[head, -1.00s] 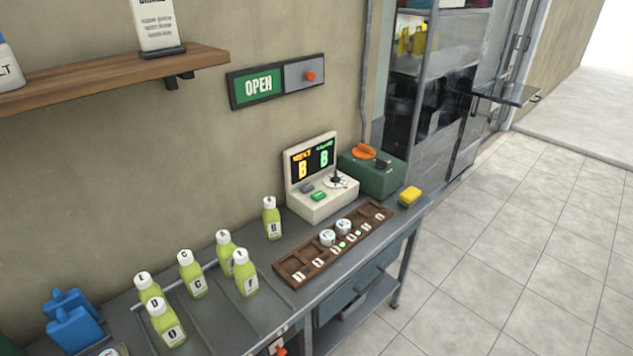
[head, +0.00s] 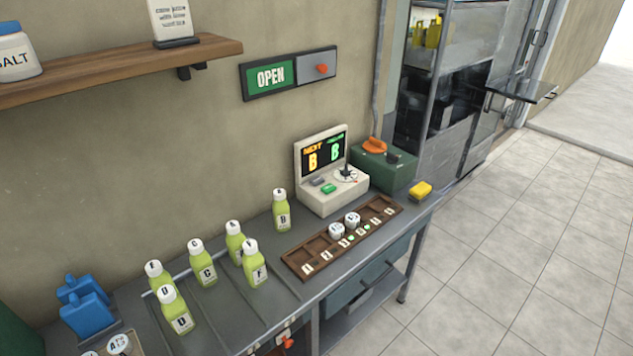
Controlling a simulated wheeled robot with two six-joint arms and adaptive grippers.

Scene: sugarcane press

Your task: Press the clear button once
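A cream console (head: 325,197) stands at the back of the grey workbench, against the wall. Its dark screen (head: 322,155) shows an orange "B" and a green "B". On its sloped panel are a grey button (head: 317,181), a green button (head: 328,189) and a small black joystick (head: 347,170) on a white dial. Button labels are too small to read, so I cannot tell which is the clear button. Neither of my grippers is in view.
A green box with an orange knob (head: 374,146) stands right of the console, near a yellow sponge (head: 420,191). A brown slotted tray (head: 297,264) holding two white round pieces lies in front. Several lettered green bottles (head: 203,265) stand left. Tiled floor is free at right.

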